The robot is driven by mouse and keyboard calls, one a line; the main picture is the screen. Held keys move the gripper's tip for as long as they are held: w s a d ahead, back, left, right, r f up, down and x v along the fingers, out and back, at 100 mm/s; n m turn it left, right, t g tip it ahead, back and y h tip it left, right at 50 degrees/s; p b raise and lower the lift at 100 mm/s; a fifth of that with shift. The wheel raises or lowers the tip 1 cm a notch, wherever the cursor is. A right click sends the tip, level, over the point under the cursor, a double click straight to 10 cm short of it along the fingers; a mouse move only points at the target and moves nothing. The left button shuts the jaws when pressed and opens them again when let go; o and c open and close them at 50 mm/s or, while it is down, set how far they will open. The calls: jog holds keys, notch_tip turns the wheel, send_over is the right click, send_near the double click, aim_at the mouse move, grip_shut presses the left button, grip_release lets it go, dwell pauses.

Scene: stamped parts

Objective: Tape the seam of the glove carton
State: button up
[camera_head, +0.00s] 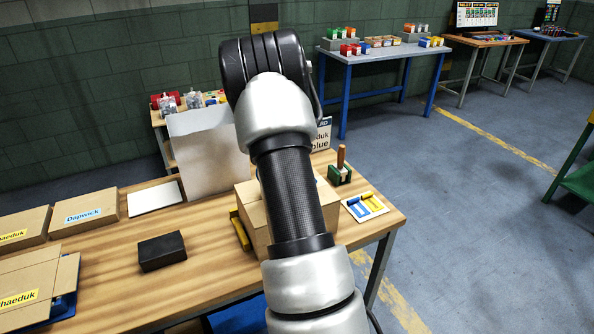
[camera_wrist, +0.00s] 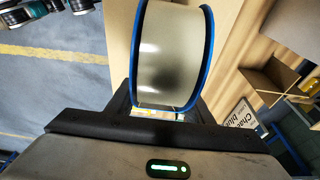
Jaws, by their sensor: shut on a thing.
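In the wrist view my gripper (camera_wrist: 160,112) is shut on a tape roll (camera_wrist: 172,50), a wide pale translucent drum with blue rims. In the head view my arm hides the gripper and the roll. An open-looking cardboard carton (camera_head: 249,212) stands on the wooden bench, partly covered by my arm. No label shows on it, so I cannot tell whether it is the glove carton, and its seam is hidden. Brown cardboard (camera_wrist: 118,45) shows just left of the roll in the wrist view; I cannot tell whether they touch.
Bench (camera_head: 205,240) holds a yellow item (camera_head: 240,231) beside the carton, a black block (camera_head: 162,251), a green wooden-handled tool (camera_head: 341,170) and a card with blue and yellow shapes (camera_head: 364,206). Labelled flat boxes (camera_head: 85,212) lie left. A pale upright panel (camera_head: 200,155) and a sign (camera_head: 321,135) stand behind.

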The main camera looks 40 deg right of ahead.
jog(key=shift+w+a+f, duration=0.1)
jog(key=shift+w+a, duration=0.1)
jog(key=shift+a, duration=0.5)
jog(key=shift+w+a+f, duration=0.1)
jog(key=shift+w+a, duration=0.05)
jog(key=shift+a, duration=0.5)
jog(key=shift+w+a+r, duration=0.1)
jog(key=shift+w+a, duration=0.05)
jog(key=shift+a, duration=0.35)
jog(key=shift+w+a+r, duration=0.1)
jog(key=shift+a, duration=0.35)
jog(key=shift+w+a, duration=0.2)
jog(key=shift+a, duration=0.6)
jog(key=shift+w+a, duration=0.2)
jog(key=shift+a, duration=0.6)
jog(key=shift+w+a, duration=0.2)
jog(key=shift+a, duration=0.6)
jog(key=shift+a, duration=0.1)
jog(key=shift+w+a+f, duration=0.1)
jog(key=shift+w+a, duration=0.15)
jog(key=shift+a, duration=0.75)
jog(key=shift+w+a+r, duration=0.1)
jog(key=shift+w+a, duration=0.15)
jog(key=shift+a, duration=0.7)
jog(key=shift+w+a+f, duration=0.1)
jog(key=shift+w+a, duration=0.15)
jog(key=shift+a, duration=0.75)
jog(key=shift+w+a, duration=0.2)
jog(key=shift+a, duration=0.65)
jog(key=shift+a, duration=0.1)
